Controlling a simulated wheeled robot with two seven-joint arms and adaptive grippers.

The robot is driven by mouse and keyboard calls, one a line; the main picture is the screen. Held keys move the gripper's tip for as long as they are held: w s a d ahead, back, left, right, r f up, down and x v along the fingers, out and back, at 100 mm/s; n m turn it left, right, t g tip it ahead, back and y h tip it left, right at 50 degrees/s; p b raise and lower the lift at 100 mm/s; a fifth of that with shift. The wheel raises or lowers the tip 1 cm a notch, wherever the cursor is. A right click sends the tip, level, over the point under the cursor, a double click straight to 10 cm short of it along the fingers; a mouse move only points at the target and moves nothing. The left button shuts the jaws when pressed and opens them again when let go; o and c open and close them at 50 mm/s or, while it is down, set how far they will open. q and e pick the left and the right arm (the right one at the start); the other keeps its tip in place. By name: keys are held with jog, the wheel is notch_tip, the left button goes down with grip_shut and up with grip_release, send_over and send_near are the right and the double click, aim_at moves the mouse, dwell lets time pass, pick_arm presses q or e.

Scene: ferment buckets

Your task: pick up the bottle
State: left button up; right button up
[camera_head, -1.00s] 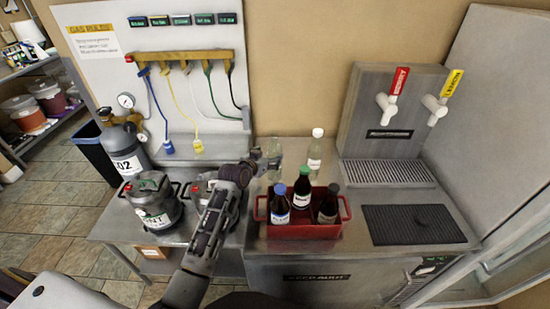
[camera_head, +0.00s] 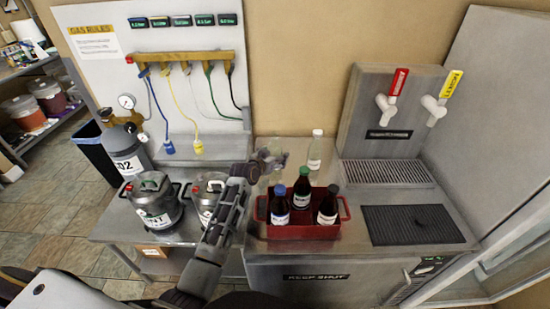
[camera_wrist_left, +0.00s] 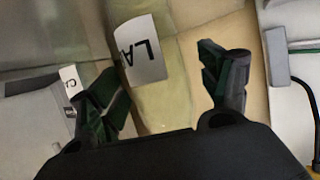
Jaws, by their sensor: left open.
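A clear bottle with a pale label (camera_wrist_left: 140,48) lies between the fingers of my left gripper (camera_wrist_left: 168,85) in the left wrist view, with the fingers spread on either side of it. In the head view my left gripper (camera_head: 270,161) is at the back of the counter, left of a second clear bottle with a white cap (camera_head: 315,150), and partly covers the first clear bottle. Contact with the bottle cannot be told. A red crate (camera_head: 300,231) in front holds three dark bottles, one with a green cap (camera_head: 302,190). My right gripper is out of view.
Two grey kegs (camera_head: 155,203) stand to the left, with a gas cylinder (camera_head: 124,152) behind. A tap tower (camera_head: 390,115) with a drip grille (camera_head: 388,173) stands to the right. A black mat (camera_head: 413,226) lies clear at the front right.

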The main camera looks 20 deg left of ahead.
pick_arm(q)
jog(key=shift+w+f, duration=0.15)
jog(key=shift+w, duration=0.2)
jog(key=shift+c, duration=0.2)
jog(key=c, duration=1.2)
